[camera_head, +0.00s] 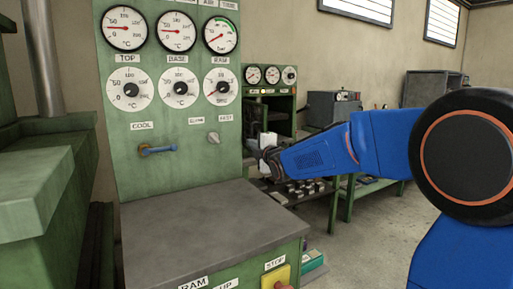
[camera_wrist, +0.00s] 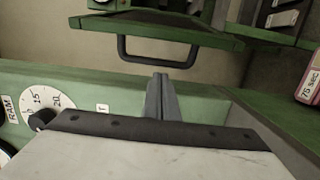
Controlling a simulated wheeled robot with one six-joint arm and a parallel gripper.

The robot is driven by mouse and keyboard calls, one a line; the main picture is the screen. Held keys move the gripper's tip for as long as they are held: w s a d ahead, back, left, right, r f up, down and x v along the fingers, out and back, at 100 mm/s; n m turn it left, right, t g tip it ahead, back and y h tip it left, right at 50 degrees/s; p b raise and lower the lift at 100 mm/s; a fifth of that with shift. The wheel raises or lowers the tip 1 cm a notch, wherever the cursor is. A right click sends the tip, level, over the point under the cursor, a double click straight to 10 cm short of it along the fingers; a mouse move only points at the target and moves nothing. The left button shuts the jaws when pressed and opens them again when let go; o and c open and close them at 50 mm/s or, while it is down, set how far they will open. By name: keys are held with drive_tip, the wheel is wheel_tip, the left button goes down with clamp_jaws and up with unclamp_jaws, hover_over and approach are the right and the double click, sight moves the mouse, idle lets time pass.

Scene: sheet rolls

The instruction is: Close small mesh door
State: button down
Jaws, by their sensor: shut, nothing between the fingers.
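I cannot clearly make out a mesh door in either view. In the wrist view a dark U-shaped handle (camera_wrist: 157,62) hangs from a green-edged frame (camera_wrist: 205,37) at the top. I cannot tell whether this frame belongs to the mesh door. My gripper (camera_wrist: 160,80) points toward the handle with its grey fingers together and empty. The fingertips appear close to the handle, but I cannot tell whether they touch it. In the head view my gripper (camera_head: 266,143) is small and partly hidden, just right of the green gauge panel.
The green gauge panel (camera_head: 180,115) stands left of my arm, above a grey-topped console (camera_head: 200,225). A smaller gauge unit (camera_head: 268,90) and green benches (camera_head: 368,187) stand behind. Open floor (camera_head: 370,240) lies to the right. A RAM dial (camera_wrist: 48,106) is left of my fingers.

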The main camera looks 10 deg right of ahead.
drive_tip(key=shift+w+a, duration=0.15)
drive_tip(key=shift+w, duration=0.7)
drive_tip(key=shift+w+a, duration=0.15)
drive_tip(key=shift+w, duration=0.65)
drive_tip(key=shift+d, duration=0.1)
